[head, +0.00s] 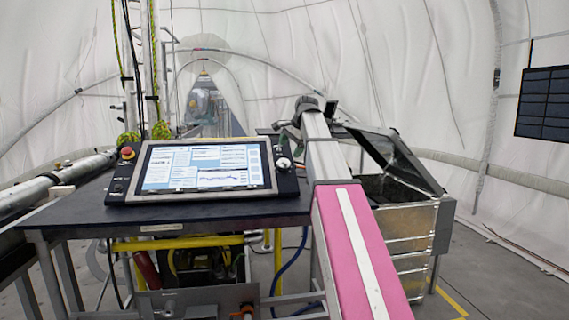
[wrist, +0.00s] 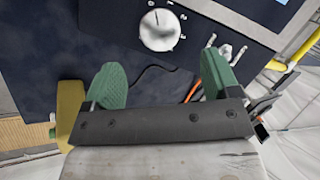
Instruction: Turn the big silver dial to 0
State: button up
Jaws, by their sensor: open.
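The big silver dial (head: 284,163) is on the right side of the control panel (head: 120,186), beside the screen. In the wrist view the dial (wrist: 159,31) looks round and pale, with a mark near its top edge and small white scale marks around it that are too small to read surely. My gripper (wrist: 160,72) is open, with its two green fingers spread apart. The dial lies beyond the fingertips, in line with the gap between them. Nothing is between the fingers, and they do not touch the dial.
The lit screen (head: 205,167) fills the panel's middle. A red emergency button (head: 127,153) is at the panel's upper left. Small silver toggle switches (wrist: 226,50) sit right of the dial in the wrist view. A metal crate with an open dark lid (head: 395,155) stands at right.

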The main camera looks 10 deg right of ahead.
aim_at(284, 162)
jog(key=x, duration=0.7)
jog(key=shift+w+a+f, duration=0.1)
jog(key=shift+w+f, duration=0.05)
jog(key=shift+f, duration=0.05)
jog(key=c, duration=0.9)
